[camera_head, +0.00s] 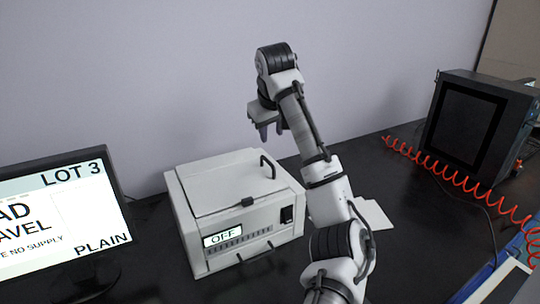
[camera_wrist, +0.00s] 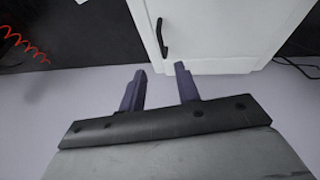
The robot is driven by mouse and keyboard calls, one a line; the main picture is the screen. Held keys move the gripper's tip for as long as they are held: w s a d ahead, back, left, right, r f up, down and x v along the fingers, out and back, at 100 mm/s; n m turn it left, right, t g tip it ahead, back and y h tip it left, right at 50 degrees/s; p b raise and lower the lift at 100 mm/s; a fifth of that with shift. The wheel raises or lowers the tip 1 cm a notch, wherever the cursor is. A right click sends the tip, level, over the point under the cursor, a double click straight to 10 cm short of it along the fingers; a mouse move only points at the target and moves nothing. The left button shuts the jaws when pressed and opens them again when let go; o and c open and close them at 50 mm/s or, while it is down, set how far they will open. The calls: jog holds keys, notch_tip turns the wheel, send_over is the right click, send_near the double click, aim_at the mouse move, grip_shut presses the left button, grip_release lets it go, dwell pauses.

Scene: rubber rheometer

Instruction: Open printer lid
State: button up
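The printer (camera_head: 240,205) is a white box on the black table. Its lid (camera_head: 225,180) is shut, with a black handle (camera_head: 268,166) on top near the right rear. The front panel display reads "OFF" (camera_head: 222,238). My gripper (camera_head: 270,133) is in the air above and behind the printer's rear edge, apart from the handle. In the wrist view its two dark fingers (camera_wrist: 160,88) are spread with nothing between them. The printer's white top (camera_wrist: 225,30) and the black handle (camera_wrist: 162,38) lie beyond the fingertips there.
A monitor (camera_head: 62,222) stands left of the printer. A dark box-shaped device (camera_head: 470,125) stands at the right, with a coiled red cable (camera_head: 440,170) in front of it. White sheets (camera_head: 374,214) lie right of the printer. A wall rises behind the table.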

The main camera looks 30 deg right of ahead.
aim_at(270, 163)
jog(key=p+x, duration=0.3)
jog(key=x, duration=1)
jog(key=shift+p, duration=0.4)
jog(key=shift+c, duration=0.2)
grip_shut()
